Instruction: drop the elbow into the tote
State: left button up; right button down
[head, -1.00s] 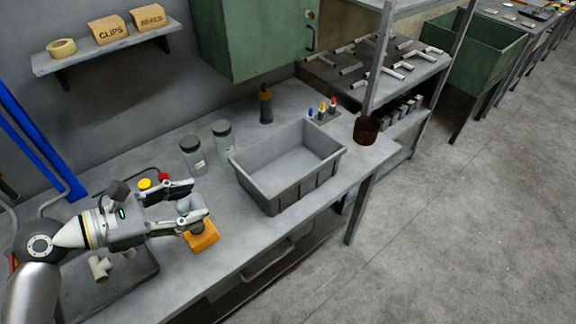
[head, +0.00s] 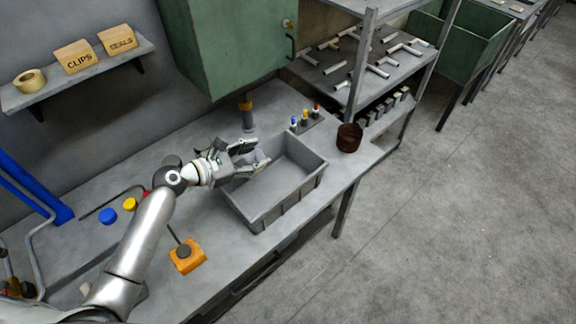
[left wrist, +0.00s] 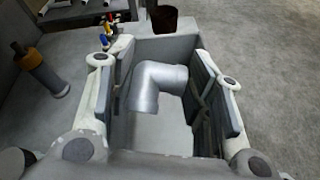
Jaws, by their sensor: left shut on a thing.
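The grey pipe elbow (left wrist: 160,84) sits between the fingers of my left gripper (left wrist: 168,90) in the left wrist view. My left gripper (head: 256,156) is shut on it and holds it over the back left part of the tote. The grey tote (head: 290,203) stands on the bench, and its bare inside shows below the elbow. The tote's far wall (left wrist: 165,48) also shows in the left wrist view. In the head view the fingers mostly hide the elbow. My right gripper is not in view.
An orange block (head: 187,257) sits on the bench to the front left.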

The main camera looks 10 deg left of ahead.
pick_arm(q)
jog(key=shift+x, duration=1.15)
jog(key=shift+w+f, duration=0.15)
jog(key=shift+f, duration=0.05)
jog(key=shift+a+f+b, duration=0.1)
jog(key=shift+f+b, duration=0.4)
jog(key=shift+b, duration=0.25)
notch_tip(320, 180, down, 4)
jog(key=b, duration=0.5)
jog(key=shift+f, duration=0.2)
jog(key=o, duration=1.2)
jog(key=shift+o, duration=0.2)
